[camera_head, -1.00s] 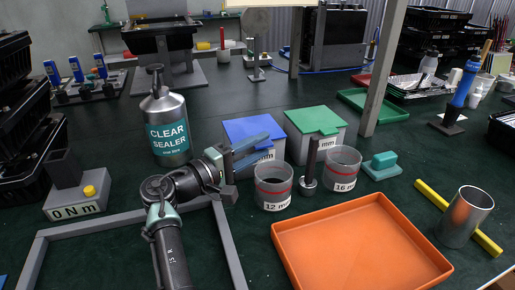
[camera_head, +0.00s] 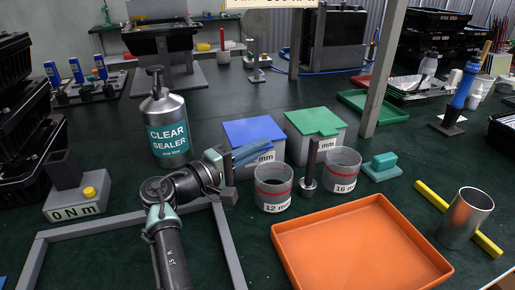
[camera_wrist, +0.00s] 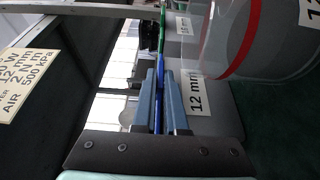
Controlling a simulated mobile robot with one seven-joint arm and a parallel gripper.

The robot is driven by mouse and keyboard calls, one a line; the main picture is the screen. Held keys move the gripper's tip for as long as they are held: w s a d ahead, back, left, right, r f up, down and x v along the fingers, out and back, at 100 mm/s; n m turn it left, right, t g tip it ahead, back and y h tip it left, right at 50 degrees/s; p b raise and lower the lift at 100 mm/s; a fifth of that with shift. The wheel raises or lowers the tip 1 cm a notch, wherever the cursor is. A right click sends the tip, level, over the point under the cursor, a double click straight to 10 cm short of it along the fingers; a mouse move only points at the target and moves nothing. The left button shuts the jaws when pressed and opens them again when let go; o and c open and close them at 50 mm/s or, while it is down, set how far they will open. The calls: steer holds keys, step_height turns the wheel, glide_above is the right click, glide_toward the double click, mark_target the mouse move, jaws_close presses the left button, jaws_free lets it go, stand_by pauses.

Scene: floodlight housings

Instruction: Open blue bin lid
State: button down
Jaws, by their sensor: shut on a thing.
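The blue lid (camera_head: 250,131) lies flat and closed on its grey bin (camera_head: 272,150), which bears a partly hidden "mm" label. My gripper (camera_head: 268,152) is at the front edge of this lid, its two blue-grey fingers close together. In the wrist view my gripper (camera_wrist: 160,76) is shut on the blue lid, whose thin edge (camera_wrist: 158,100) shows between the fingers. The "12 mm" label on the bin front shows beside the fingers. The fingers hide part of the bin front.
A green-lidded bin (camera_head: 315,122) stands just right. Clear cups (camera_head: 273,188) with red bands and a dark post (camera_head: 310,168) stand in front. A Clear Sealer bottle (camera_head: 166,128) stands left. An orange tray (camera_head: 360,245) lies front right. A grey frame (camera_head: 100,222) lies around my arm.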

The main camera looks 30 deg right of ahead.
mark_target(252, 139)
stand_by(0.8)
steer(key=r+p, duration=0.1)
steer(key=p, duration=0.1)
steer(key=shift+r+n+p, duration=0.4)
steer(key=r+n+p, duration=0.1)
steer(key=r+p, duration=0.1)
steer(key=w+r+n+y+p, duration=0.1)
steer(key=r+n+p, duration=0.1)
steer(key=p, duration=0.1)
steer(key=w+r+n+g+y+p, duration=0.1)
steer(key=r+p, duration=0.1)
steer(key=shift+w+d+n+p, duration=0.2)
steer(key=shift+d+n+p, duration=0.1)
steer(key=shift+p, duration=0.1)
steer(key=shift+w+r+n+g, duration=0.2)
steer(key=shift+r+n+g, duration=0.05)
steer(key=shift+n+g, duration=0.05)
steer(key=shift+w+d+r+b, duration=0.2)
steer(key=shift+w+b, duration=0.25)
steer(key=shift+b, duration=0.3)
steer(key=w+r+b, duration=0.1)
steer(key=b, duration=0.3)
steer(key=shift+w+b, duration=0.3)
steer(key=shift+b, duration=0.05)
steer(key=b, duration=0.1)
steer(key=r+b, duration=0.1)
steer(key=shift+w+d+b, duration=0.1)
steer(key=shift+w+b, duration=0.15)
steer(key=shift+b, duration=0.15)
steer(key=shift+r, duration=0.15)
